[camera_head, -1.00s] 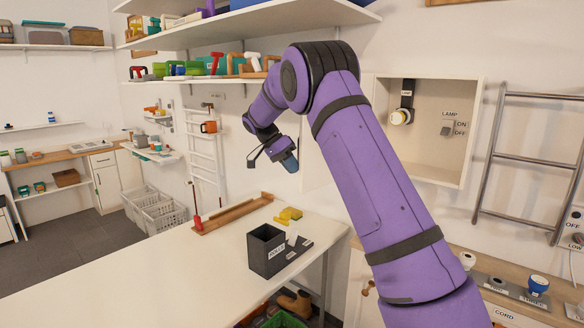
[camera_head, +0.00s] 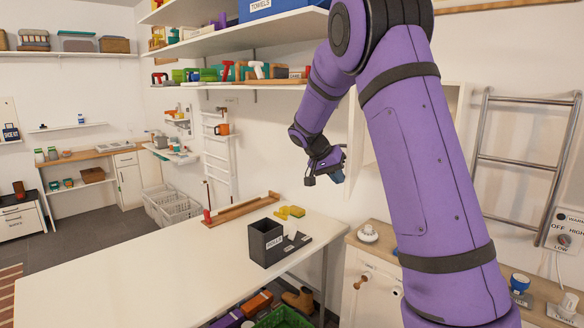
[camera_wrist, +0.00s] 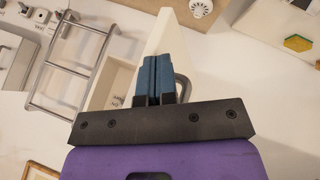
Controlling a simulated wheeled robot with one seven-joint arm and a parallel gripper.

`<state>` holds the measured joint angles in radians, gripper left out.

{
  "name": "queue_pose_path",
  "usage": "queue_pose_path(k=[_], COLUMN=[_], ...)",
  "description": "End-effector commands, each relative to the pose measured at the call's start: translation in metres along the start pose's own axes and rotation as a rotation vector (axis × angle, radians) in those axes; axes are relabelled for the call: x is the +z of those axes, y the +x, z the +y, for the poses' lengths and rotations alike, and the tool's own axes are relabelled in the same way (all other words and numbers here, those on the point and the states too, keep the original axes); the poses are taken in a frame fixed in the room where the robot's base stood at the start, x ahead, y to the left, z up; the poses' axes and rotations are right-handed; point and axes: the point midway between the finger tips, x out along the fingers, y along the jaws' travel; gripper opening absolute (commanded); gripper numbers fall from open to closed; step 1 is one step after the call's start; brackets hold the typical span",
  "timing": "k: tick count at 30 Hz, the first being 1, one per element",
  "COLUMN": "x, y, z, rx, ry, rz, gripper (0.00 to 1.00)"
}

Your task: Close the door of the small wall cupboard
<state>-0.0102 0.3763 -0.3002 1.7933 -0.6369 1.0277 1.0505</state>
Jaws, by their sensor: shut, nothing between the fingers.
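In the wrist view the door (camera_wrist: 170,36) is a pale panel seen at a steep angle, with a grey handle (camera_wrist: 183,86) beside my fingers. The open cupboard box (camera_wrist: 112,82) shows to its left. My gripper (camera_head: 337,177) is by the door's lower left edge. In the wrist view my blue fingers (camera_wrist: 153,72) are together and empty, overlapping the door; contact is unclear.
A metal ladder rack (camera_head: 520,165) hangs right of the cupboard. Shelves (camera_head: 235,36) with boxes and tools are above left. A white table (camera_head: 150,265) carries a dark bin (camera_head: 265,243). A wooden-topped counter (camera_head: 375,235) lies below the cupboard.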

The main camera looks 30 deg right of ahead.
Motion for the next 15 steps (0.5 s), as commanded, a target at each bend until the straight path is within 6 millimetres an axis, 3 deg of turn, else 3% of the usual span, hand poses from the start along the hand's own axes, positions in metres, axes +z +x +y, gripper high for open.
queue_pose_path(k=[1, 9, 15], x=[0.001, -0.007, -0.025], y=[0.007, 0.055, 0.09], z=[0.017, 0.097, 0.143], rx=[-0.019, -0.125, -0.153], ry=[-0.031, -0.232, -0.286], rz=[0.017, 0.125, 0.153], gripper=[0.0, 0.0, 0.0])
